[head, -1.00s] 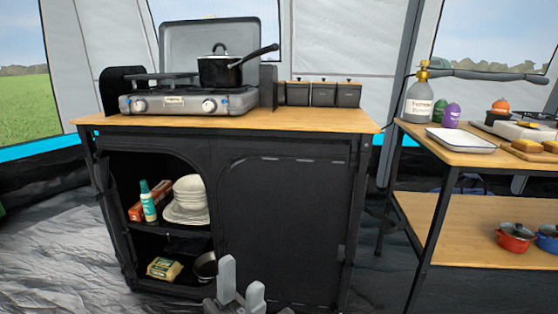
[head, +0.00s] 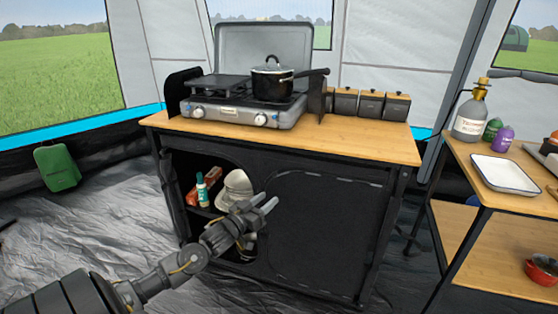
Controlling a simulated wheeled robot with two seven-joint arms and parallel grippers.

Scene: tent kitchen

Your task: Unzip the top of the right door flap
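The right door flap (head: 325,235) is a black fabric panel on the front of the kitchen cabinet (head: 290,140). It hangs closed over the right half. A pale dashed line, the zip track (head: 330,175), runs along its top edge; I cannot make out a zip pull. My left gripper (head: 269,201) is in front of the cabinet, near the flap's upper left side. Its two light grey fingers are apart with nothing between them. The gripper and forearm hide part of the open left compartment. My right gripper is not in view.
The left compartment holds a bottle (head: 201,190) and stacked dishes (head: 235,187). A stove (head: 245,110) with a black pot (head: 271,83) stands on the worktop. A side table (head: 455,150) with a white tray (head: 505,173) is at right.

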